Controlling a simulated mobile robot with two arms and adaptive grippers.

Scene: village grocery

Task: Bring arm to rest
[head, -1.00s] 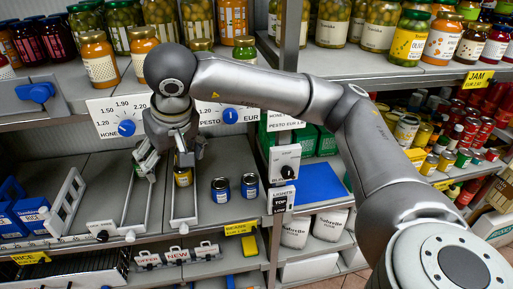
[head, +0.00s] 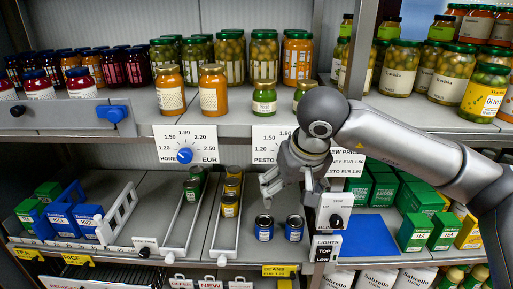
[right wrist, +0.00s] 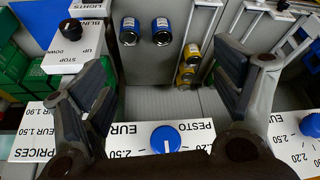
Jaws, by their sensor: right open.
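My right gripper (head: 289,192) is open and empty at the middle shelf, pointing down over the area by two blue cans. My right arm (head: 400,146) comes in from the right. The left blue can (head: 264,228) and right blue can (head: 294,228) stand on the shelf below the gripper, apart from it. The right wrist view shows the spread, empty fingers (right wrist: 165,75), with the blue cans (right wrist: 145,31) beyond them. My left arm is not in view.
Yellow jars (head: 230,205) stand in a railed lane left of the cans. The upper shelf holds orange jars (head: 213,90). A blue mat (head: 369,236), a STOP switch panel (head: 335,212) and green boxes (head: 415,232) are at the right. A dial (head: 185,155) fronts the shelf above.

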